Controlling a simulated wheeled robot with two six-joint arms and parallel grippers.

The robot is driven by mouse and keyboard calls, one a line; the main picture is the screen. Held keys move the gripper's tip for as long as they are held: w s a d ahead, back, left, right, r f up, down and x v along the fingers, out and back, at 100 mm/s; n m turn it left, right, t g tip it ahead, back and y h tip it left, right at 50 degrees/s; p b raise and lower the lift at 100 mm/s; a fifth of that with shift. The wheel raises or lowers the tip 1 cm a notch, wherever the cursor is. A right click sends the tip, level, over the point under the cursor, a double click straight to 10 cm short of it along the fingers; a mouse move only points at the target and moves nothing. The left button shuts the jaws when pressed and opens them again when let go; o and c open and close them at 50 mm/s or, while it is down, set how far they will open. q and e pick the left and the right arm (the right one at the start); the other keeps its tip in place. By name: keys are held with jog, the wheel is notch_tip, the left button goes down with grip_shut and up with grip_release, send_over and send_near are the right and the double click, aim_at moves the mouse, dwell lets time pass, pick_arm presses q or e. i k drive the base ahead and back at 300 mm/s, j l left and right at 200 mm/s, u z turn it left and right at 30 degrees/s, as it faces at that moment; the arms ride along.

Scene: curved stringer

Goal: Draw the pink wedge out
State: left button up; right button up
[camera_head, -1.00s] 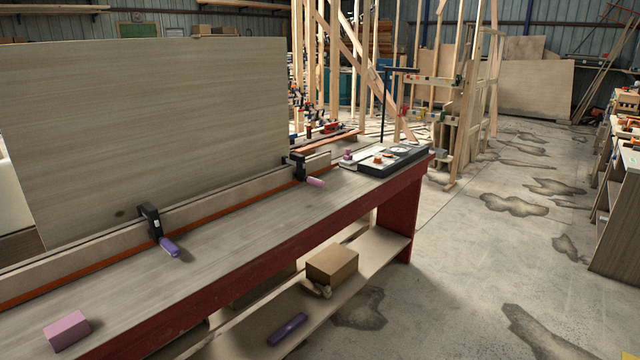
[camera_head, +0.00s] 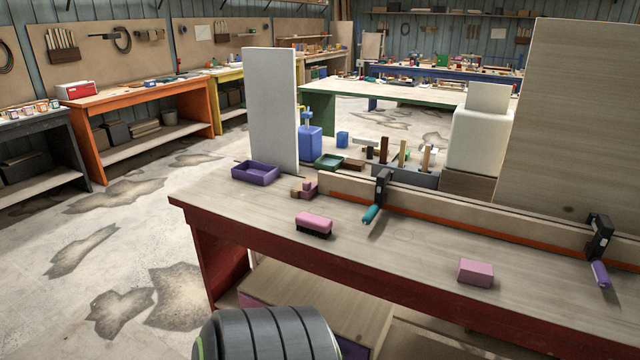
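No pink thing here is clearly a wedge. A plain pink block (camera_head: 475,272) lies on the red-sided workbench (camera_head: 400,245), near its front edge. A pink-backed brush (camera_head: 314,222) with dark bristles lies further left. A small pink piece (camera_head: 309,188) sits with light wooden pieces by the left end of the fence; its exact shape is too small to tell. A clamp with a teal handle (camera_head: 371,213) and one with a purple handle (camera_head: 600,273) sit on the fence. Neither gripper is in view; a dark ribbed part of mine shows at the bottom.
A purple tray (camera_head: 255,173) stands at the bench's back left, beside an upright white board (camera_head: 271,110). A tall wooden panel (camera_head: 575,120) rises behind the fence at right. The floor (camera_head: 110,240) left of the bench is open.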

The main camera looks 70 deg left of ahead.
aim_at(309, 190)
jog(key=u, duration=2.4)
